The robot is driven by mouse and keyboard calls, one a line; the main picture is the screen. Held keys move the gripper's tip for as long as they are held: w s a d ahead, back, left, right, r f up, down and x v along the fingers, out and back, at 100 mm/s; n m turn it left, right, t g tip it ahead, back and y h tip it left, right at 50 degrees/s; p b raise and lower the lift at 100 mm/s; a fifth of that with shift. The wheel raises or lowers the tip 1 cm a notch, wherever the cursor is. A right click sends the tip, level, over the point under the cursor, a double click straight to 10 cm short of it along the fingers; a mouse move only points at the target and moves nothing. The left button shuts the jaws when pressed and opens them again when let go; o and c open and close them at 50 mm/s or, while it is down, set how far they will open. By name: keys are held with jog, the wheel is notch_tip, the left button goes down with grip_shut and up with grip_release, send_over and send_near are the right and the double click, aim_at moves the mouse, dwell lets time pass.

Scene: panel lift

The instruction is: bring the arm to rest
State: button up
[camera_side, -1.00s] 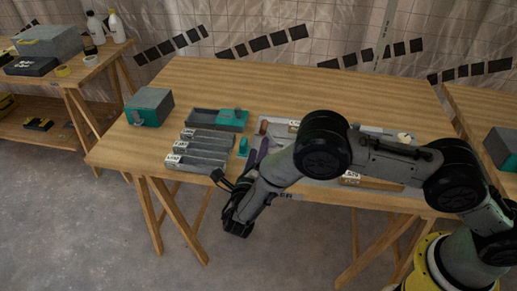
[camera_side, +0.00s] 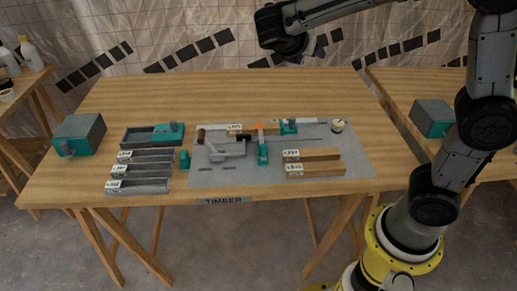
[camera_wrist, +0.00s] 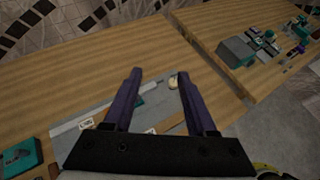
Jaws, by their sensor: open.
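My gripper (camera_wrist: 158,73) is open and empty in the wrist view. Its two dark purple fingers stand wide apart over the far part of the wooden table, with the grey mat and a small pale round thing seen below. In the side view my arm rises from its yellow base at the right and runs out of the top of the picture. The wrist end comes back in at the top, above the table's back edge and well clear of the objects. The fingers are hard to make out there.
The wooden table (camera_side: 240,92) holds a grey mat (camera_side: 215,175) with timber strips (camera_side: 313,155) and teal fixtures. Left of it are several grey trays (camera_side: 143,170), a tray with a teal block (camera_side: 165,130) and a grey-teal box (camera_side: 80,135). The back strip is clear.

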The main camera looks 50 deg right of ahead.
jog(key=s+f+m+y, duration=0.2)
jog(key=s+m+y, duration=0.5)
jog(key=s+m, duration=0.7)
jog(key=s+a+f+m+t+y, duration=0.3)
jog(key=s+a+f+m+y, duration=0.1)
jog(key=a, duration=0.5)
jog(key=shift+s+a+f+m+y, duration=0.3)
jog(key=shift+s+a+m+y, duration=0.15)
jog(key=shift+s+m, duration=0.65)
